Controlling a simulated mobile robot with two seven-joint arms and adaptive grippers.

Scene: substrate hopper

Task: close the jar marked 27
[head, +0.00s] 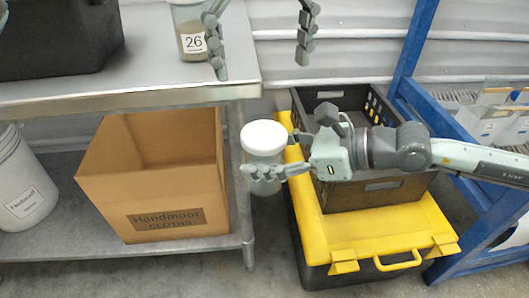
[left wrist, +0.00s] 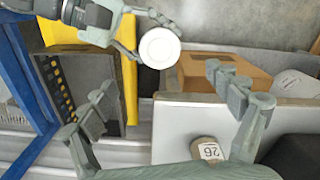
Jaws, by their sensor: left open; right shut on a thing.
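A clear jar (head: 263,150) with a white lid on top is held upright in my right gripper (head: 268,173), off the right end of the steel table. No number shows on it. Its white top also shows in the left wrist view (left wrist: 160,47). My right gripper is shut around its side. My left gripper (head: 262,65) is open and empty, at the top of the head view; its spread fingers also show in the left wrist view (left wrist: 165,95). A jar marked 26 (head: 190,28) stands on the table, partly behind a left finger. No marking 27 is visible.
The steel table (head: 130,97) has a black bin (head: 60,40) on it. Below are a cardboard box (head: 165,175) and a white bucket (head: 25,180). A yellow-lidded case (head: 370,230) carries a dark crate (head: 375,195). A blue rack (head: 415,40) stands at the right.

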